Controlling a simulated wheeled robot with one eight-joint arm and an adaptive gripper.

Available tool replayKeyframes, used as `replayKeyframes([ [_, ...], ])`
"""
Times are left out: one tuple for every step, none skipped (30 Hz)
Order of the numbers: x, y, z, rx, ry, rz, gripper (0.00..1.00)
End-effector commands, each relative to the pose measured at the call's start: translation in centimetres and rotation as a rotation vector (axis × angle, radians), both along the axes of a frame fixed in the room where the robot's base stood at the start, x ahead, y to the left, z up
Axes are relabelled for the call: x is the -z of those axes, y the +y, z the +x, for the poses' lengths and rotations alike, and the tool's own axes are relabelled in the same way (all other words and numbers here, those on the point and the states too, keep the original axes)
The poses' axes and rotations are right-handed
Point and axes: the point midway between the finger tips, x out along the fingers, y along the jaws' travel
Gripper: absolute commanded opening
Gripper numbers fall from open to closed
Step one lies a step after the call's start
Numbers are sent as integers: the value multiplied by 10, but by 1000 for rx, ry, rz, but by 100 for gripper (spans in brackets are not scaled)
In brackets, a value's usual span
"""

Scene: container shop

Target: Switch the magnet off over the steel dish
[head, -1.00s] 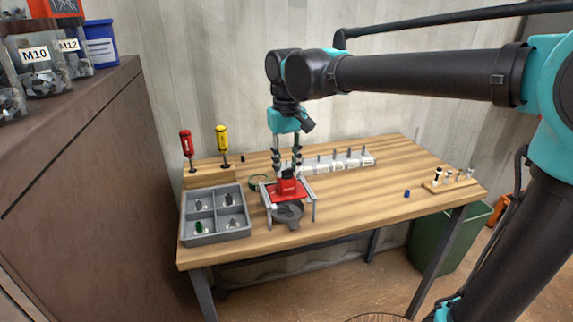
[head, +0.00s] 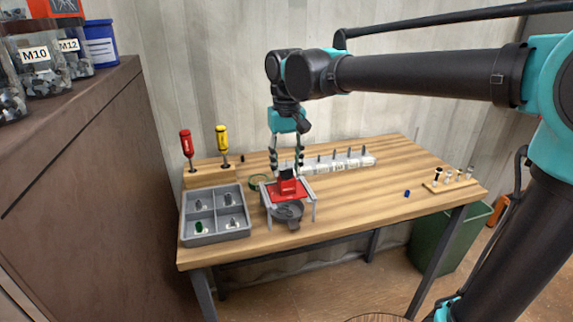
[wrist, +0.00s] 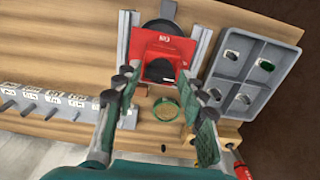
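The red magnet (head: 289,190) sits on a small grey frame with legs on the bench, a black knob (head: 287,175) on its top. The dark steel dish (head: 287,212) is under the frame, at its front; part of it shows past the magnet in the wrist view (wrist: 158,29). My gripper (head: 287,172) is directly above the magnet, pointing down. In the wrist view its fingers (wrist: 154,77) are spread apart on both sides of the black knob (wrist: 160,70), with visible gaps. Nothing is held. The magnet's switch state cannot be told.
A grey divided tray (head: 216,240) with small parts stands left of the frame. A red and a yellow screwdriver (head: 222,140) stand behind it. The bench's right middle is mostly clear.

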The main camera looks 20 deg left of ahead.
Motion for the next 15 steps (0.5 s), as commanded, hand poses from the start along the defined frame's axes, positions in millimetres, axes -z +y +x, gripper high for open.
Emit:
replayKeyframes([
  [0,0,0,0,0,0,50],
  [0,0,0,0,0,0,52],
  [0,0,0,0,0,0,52],
  [0,0,0,0,0,0,52],
  [0,0,0,0,0,0,52],
  [0,0,0,0,0,0,52],
  [0,0,0,0,0,0,52],
  [0,0,0,0,0,0,52],
  [0,0,0,-1,0,0,52],
  [-1,0,0,-1,0,0,52],
  [-2,0,0,-1,0,0,52],
  [-4,0,0,-1,0,0,52],
  [-6,0,0,-1,0,0,52],
  [-9,0,0,-1,0,0,52],
  [-14,0,0,-1,0,0,52],
])
